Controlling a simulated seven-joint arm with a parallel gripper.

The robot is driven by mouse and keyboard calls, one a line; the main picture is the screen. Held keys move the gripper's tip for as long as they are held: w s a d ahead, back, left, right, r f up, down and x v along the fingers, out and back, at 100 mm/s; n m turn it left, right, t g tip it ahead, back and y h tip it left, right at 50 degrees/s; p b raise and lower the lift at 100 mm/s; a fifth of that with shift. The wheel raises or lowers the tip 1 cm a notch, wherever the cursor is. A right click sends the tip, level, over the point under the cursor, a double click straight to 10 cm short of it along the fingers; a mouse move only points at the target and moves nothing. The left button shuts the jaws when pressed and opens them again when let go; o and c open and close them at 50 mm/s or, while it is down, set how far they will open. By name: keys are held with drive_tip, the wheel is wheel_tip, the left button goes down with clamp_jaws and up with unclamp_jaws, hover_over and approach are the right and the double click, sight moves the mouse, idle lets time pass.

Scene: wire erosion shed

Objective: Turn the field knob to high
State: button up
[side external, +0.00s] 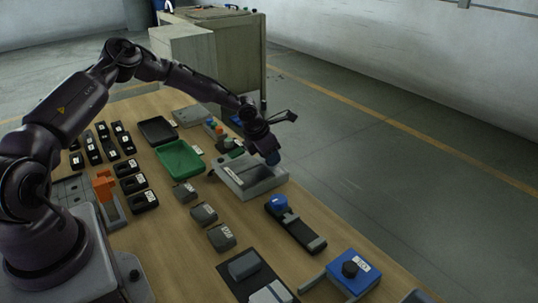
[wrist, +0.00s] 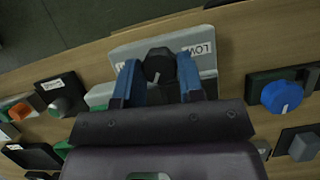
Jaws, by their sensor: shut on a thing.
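A black round knob (wrist: 158,62) sits on a light grey panel (wrist: 130,50), which is also in the side view (side external: 262,191). A white label reading LOW (wrist: 199,48) is to the right of the knob in the wrist view. A second label at the left is partly hidden by a finger. A small pale mark shows on the knob's near side. My gripper (wrist: 158,72) has its blue fingers on either side of the knob and is shut on it. In the side view my gripper (side external: 272,158) hides the knob.
A blue dial (wrist: 282,97) on a dark base stands right of the panel in the wrist view. In the side view, a green tray (side external: 180,158), several grey blocks and a blue box (side external: 353,272) with a black knob share the wooden table.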

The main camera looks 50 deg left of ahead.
drive_tip(key=shift+m+h, duration=0.5)
drive_tip(key=shift+m, duration=0.9)
drive_tip(key=o, duration=0.9)
